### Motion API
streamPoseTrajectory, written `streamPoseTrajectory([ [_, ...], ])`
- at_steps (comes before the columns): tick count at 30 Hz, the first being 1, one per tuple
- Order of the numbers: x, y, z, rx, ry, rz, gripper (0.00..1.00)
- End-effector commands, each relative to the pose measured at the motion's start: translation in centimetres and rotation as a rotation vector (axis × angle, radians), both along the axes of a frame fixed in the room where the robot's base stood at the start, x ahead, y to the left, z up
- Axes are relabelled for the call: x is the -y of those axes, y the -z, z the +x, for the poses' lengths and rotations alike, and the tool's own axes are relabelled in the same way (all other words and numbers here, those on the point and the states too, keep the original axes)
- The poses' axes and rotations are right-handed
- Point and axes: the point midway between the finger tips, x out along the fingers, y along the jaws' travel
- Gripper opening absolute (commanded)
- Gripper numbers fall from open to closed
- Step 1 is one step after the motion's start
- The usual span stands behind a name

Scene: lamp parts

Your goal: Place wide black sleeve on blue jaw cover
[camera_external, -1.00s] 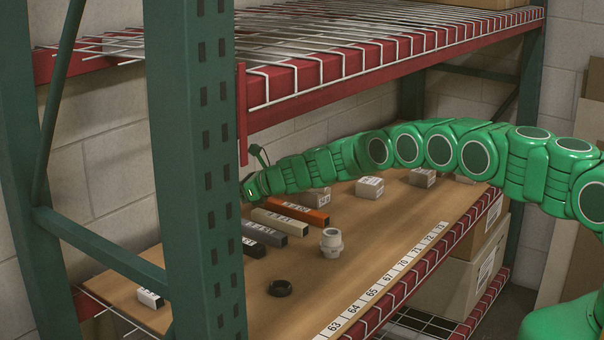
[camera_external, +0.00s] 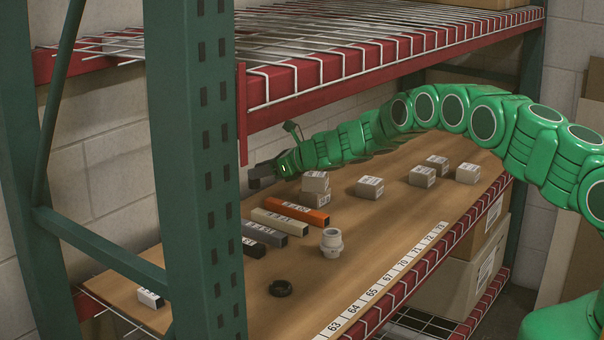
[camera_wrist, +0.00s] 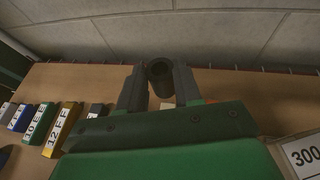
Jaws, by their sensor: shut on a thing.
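My gripper (camera_wrist: 160,85) is shut on a dark hollow sleeve (camera_wrist: 160,68), held between its two dark fingers with the round opening showing. I cannot tell from its size alone that it is the wide black sleeve. In the external view my gripper (camera_external: 262,176) is at the back of the shelf, just right of the green post, above the board. A low black ring (camera_external: 281,288) lies on the board near the front. A blue bar (camera_wrist: 21,117) lies among labelled bars at the left of the wrist view; I cannot tell whether it is the blue jaw cover.
An orange bar (camera_external: 298,211), a beige bar (camera_external: 284,222) and a grey bar (camera_external: 265,233) lie side by side. A pale fitting (camera_external: 331,242) stands beside them. Several small boxes (camera_external: 423,176) stand right. The green post (camera_external: 196,170) and upper wire shelf (camera_external: 390,50) bound the space.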

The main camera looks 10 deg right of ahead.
Motion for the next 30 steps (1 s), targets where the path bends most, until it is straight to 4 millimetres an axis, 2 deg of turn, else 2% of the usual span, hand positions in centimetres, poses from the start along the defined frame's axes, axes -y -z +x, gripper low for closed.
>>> streamPoseTrajectory([
  [8,5.2,0.6,-0.7,-0.002,0.027,0.001,0.04],
  [16,9.5,1.3,-3.0,-0.004,0.027,0.003,0.04],
  [22,11.3,1.7,-5.3,-0.003,0.011,0.003,0.04],
  [30,12.4,2.2,-8.2,-0.003,-0.016,0.002,0.04],
])
